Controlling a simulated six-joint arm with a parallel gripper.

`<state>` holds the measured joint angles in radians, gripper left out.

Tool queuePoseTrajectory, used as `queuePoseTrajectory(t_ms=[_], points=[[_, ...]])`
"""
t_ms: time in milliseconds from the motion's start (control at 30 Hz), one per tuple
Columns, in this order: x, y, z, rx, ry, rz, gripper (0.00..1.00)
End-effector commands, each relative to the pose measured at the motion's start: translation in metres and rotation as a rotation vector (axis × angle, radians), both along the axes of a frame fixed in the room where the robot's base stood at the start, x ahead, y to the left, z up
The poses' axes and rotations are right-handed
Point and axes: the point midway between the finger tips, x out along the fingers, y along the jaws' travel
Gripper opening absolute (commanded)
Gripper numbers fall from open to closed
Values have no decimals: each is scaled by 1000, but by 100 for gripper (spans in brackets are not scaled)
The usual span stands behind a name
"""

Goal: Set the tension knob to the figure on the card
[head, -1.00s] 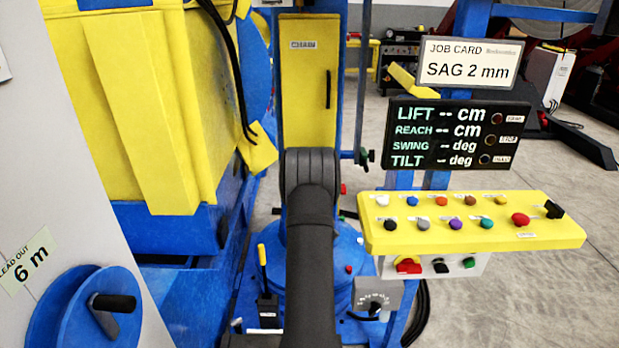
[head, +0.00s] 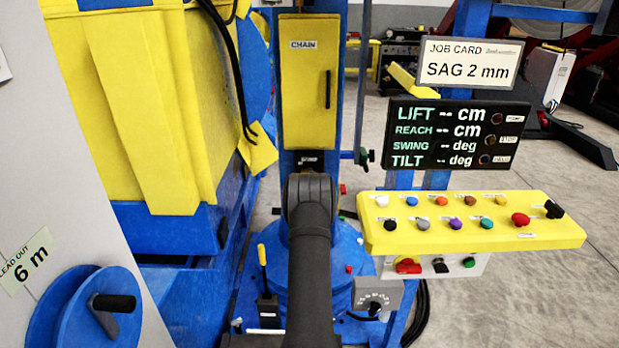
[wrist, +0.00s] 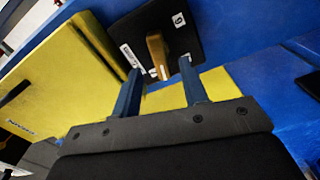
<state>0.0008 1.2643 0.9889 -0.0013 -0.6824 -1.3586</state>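The job card (head: 468,62) at the upper right of the head view reads SAG 2 mm. In the wrist view a brass-coloured knob (wrist: 157,48) stands on a black plate (wrist: 185,38). The plate carries small white labels, one with what looks like a 6; the others are too small to read. My gripper (wrist: 160,72) is open and empty, its two blue fingers spread either side of the knob's near end, with gaps visible. In the head view my arm hides the gripper.
A yellow door (head: 308,95) marked CHAIN stands above my arm. At right are a yellow button console (head: 470,238), a dark display (head: 455,135) with LIFT, REACH, SWING and TILT, and a small grey dial panel (head: 392,294). A blue lead-out wheel (head: 75,310) is at lower left.

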Motion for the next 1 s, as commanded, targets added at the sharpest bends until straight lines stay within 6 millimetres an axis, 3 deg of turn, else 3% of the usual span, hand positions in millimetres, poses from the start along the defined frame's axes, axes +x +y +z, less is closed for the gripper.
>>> queuePoseTrajectory(t_ms=[333, 767, 800, 1000], points=[[37, 0, 0, 0, -1, 0, 40], [43, 0, 0, 0, 0, 0, 40], [43, 0, 0, 0, 0, 0, 38], [43, 0, 0, 0, 0, 0, 0]])
